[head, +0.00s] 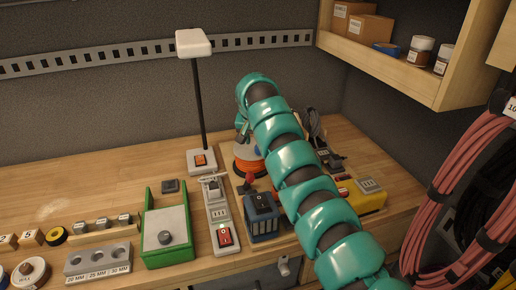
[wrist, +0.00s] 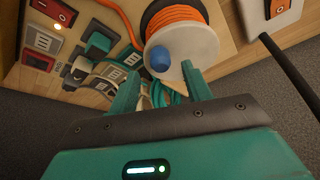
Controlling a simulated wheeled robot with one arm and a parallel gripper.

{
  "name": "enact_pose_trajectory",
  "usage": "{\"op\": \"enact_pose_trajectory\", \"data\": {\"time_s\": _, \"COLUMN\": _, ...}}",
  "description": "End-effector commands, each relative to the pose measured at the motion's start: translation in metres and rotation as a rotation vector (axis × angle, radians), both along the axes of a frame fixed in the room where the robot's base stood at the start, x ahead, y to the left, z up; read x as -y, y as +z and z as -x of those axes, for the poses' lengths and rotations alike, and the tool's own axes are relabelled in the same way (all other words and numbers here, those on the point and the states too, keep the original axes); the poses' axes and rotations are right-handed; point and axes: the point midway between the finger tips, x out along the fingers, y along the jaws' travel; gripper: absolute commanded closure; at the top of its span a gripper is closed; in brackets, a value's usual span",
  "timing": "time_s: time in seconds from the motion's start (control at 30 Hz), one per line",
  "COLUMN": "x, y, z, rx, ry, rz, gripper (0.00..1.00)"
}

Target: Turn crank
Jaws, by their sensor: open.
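In the wrist view, a cord reel (wrist: 190,45) has a pale round disc and orange cord wound behind it. A blue knob (wrist: 160,58), which looks like the crank's handle, stands out from the disc. My gripper (wrist: 159,70) is open, with its teal fingers apart on either side of the knob's near side. I cannot tell whether a finger touches the knob. In the head view, the reel (head: 246,167) shows only partly, its orange cord at the left of my arm.
A lamp (head: 195,45) on a switch base stands left of the reel. A power strip (head: 219,222), a dark blue box (head: 262,212) and a green holder (head: 165,230) sit in front. A yellow case (head: 362,196) lies right of my arm. A shelf (head: 385,62) overhangs at right.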

Motion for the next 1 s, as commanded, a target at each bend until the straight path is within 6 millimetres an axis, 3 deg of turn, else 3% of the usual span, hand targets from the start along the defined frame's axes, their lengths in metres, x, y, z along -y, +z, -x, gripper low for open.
{"op": "enact_pose_trajectory", "data": {"time_s": 0.3, "x": -0.007, "y": 0.068, "z": 0.027, "rx": 0.009, "ry": 0.002, "rz": -0.002, "gripper": 0.51}}
{"op": "enact_pose_trajectory", "data": {"time_s": 0.5, "x": -0.009, "y": 0.101, "z": 0.040, "rx": 0.006, "ry": 0.001, "rz": -0.002, "gripper": 0.51}}
{"op": "enact_pose_trajectory", "data": {"time_s": 0.73, "x": -0.010, "y": 0.118, "z": 0.048, "rx": 0.002, "ry": 0.001, "rz": 0.000, "gripper": 0.51}}
{"op": "enact_pose_trajectory", "data": {"time_s": 1.0, "x": -0.010, "y": 0.123, "z": 0.049, "rx": 0.002, "ry": 0.001, "rz": 0.000, "gripper": 0.51}}
